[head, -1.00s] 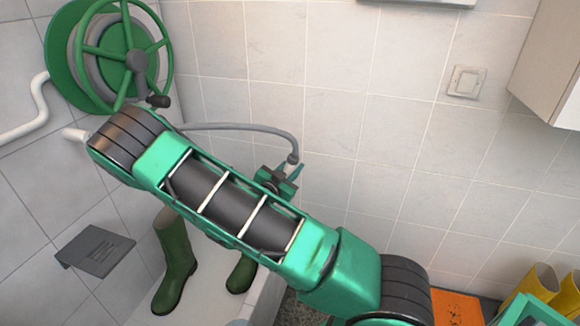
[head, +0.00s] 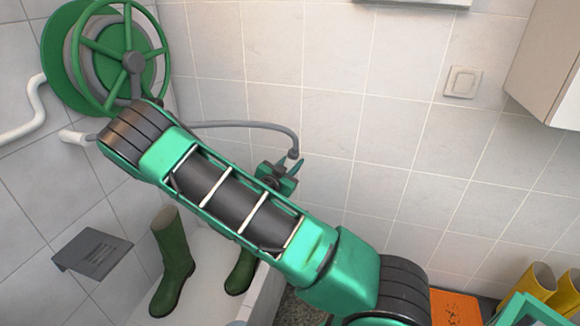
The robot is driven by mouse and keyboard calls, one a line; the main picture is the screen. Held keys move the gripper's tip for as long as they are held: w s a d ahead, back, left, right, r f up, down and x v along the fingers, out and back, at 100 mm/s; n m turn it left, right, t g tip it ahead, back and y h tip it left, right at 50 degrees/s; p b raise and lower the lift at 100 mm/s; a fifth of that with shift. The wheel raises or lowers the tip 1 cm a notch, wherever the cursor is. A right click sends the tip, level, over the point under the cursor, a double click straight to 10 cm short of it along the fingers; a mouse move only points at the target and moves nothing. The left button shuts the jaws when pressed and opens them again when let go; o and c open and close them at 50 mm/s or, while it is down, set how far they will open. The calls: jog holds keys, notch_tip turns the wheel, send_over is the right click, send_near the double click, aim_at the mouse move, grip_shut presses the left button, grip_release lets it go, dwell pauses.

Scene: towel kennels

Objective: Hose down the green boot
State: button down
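A dark green boot (head: 175,262) stands upright in a white basin, its toe toward the lower left. A second green boot (head: 240,273) stands to its right, its upper part hidden behind my arm. A grey hose (head: 243,125) runs from the green wall reel (head: 130,62) across to my gripper (head: 291,168). My gripper is beyond my forearm, near the tiled back wall, higher than the boots and to their right. It appears shut on the hose's end, which hangs in the air there. The fingers are small and partly hidden, and the nozzle's outlet is not clear.
The white basin (head: 205,300) sits in the left corner. A grey slotted wall shelf (head: 92,252) juts out left of the boots. A white pipe (head: 22,122) is on the left wall. Yellow boots (head: 562,292) and an orange mat (head: 456,308) are at the lower right.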

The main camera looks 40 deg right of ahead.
aim_at(288, 156)
jog(key=shift+r, duration=2.75)
jog(key=shift+v, duration=1.4)
jog(key=shift+s+d, duration=0.1)
jog(key=shift+s, duration=0.15)
